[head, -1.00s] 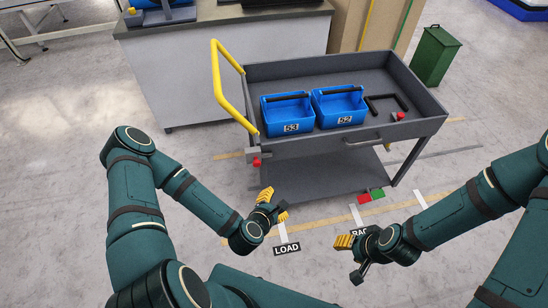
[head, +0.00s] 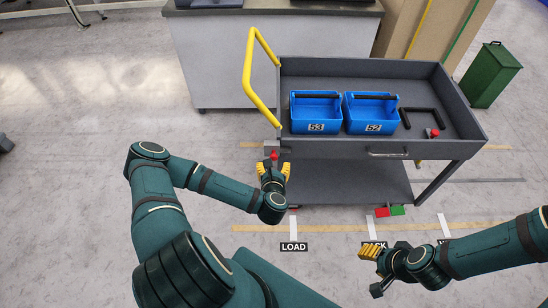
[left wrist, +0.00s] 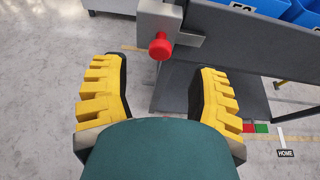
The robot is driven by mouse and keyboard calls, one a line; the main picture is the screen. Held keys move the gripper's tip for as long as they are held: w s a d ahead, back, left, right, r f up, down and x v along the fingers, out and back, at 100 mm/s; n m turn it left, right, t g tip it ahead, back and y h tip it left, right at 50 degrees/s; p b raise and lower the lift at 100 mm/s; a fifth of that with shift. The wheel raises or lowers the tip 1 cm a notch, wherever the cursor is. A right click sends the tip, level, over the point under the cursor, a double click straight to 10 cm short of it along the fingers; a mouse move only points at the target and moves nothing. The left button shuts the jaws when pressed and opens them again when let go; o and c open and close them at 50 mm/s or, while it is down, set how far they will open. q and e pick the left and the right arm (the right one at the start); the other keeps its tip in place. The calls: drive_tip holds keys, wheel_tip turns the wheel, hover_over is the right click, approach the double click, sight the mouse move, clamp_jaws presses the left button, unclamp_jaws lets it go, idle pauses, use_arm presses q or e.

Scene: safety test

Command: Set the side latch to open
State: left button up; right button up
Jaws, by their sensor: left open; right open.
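The side latch shows as a red knob (head: 274,155) on a grey metal bracket at the left front corner of the grey cart (head: 330,146). The left wrist view shows the red knob (left wrist: 160,46) and its bracket (left wrist: 157,18) closely. My left gripper (head: 274,170) is open just in front of the knob. In the left wrist view the knob lies between the lines of the yellow-padded fingers, beyond their tips, apparently untouched. My right gripper (head: 371,268) is open and empty, low at the right, away from the cart. A red marker (head: 382,212) and a green marker (head: 398,210) show below the cart's lower shelf.
Blue bins 53 (head: 316,113) and 52 (head: 371,113) stand in the cart's tray beside a black handle (head: 421,112) and another red knob (head: 434,133). The yellow push handle (head: 248,75) rises at the cart's left. A green bin (head: 490,75) stands right. Floor left is clear.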

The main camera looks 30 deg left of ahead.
sight(273, 158)
use_arm(q)
drive_tip(key=b+x, duration=0.1)
drive_tip(key=x, duration=0.6)
clamp_jaws()
